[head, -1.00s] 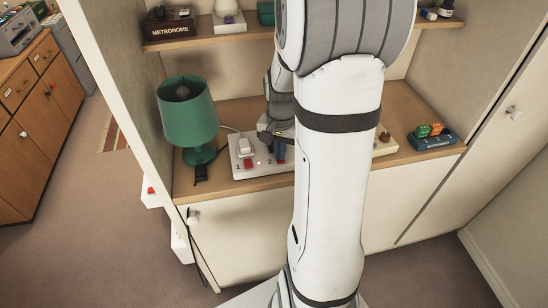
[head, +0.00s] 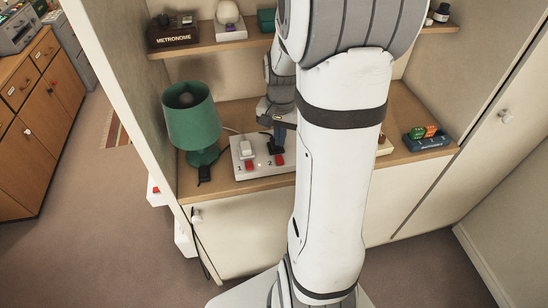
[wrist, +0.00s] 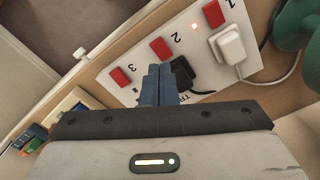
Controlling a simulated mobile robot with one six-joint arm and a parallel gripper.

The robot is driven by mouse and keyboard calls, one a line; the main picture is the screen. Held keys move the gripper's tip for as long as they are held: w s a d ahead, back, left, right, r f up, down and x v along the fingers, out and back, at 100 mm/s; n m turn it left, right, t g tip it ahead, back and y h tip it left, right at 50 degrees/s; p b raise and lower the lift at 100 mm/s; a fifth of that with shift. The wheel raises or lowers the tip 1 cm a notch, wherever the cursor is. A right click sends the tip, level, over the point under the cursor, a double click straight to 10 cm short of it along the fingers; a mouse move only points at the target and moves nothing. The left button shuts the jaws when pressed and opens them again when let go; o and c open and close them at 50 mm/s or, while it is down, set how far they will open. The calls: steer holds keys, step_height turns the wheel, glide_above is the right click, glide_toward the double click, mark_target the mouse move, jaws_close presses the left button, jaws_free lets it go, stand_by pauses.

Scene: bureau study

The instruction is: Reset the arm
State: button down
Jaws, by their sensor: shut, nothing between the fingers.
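My gripper (head: 279,136) is over the white power strip (head: 248,172) on the lower shelf, partly hidden behind my own arm. In the wrist view its blue fingers (wrist: 158,84) are pressed together with nothing between them. The strip (wrist: 146,62) carries numbers and red switches. A white plug (wrist: 229,46) sits at number 1. A black plug (wrist: 181,74) sits at number 2, just beside the fingertips in the picture. I cannot tell whether they touch.
A green lamp (head: 192,120) stands left of the strip. A blue tray with small coloured items (head: 427,139) is at the right. An upper shelf (head: 210,46) holds the metronome box (head: 173,35). The cabinet's side wall (head: 115,75) bounds the left.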

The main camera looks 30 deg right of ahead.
stand_by(0.3)
steer(key=s+a+r+n+t, duration=0.3)
steer(key=s+a+r+n, duration=0.6)
steer(key=s+a+r, duration=0.2)
steer(key=s+a, duration=0.2)
steer(key=a, duration=0.1)
steer(key=shift+s+r, duration=0.15)
steer(key=shift+r, duration=0.15)
steer(key=shift+d, duration=0.1)
steer(key=w+d+f+m+g+b, duration=0.3)
steer(key=w+d+f, duration=0.1)
steer(key=w+d, duration=1)
steer(key=shift+w+d+f, duration=0.15)
steer(key=shift+w+f, duration=0.05)
steer(key=shift+w, duration=0.2)
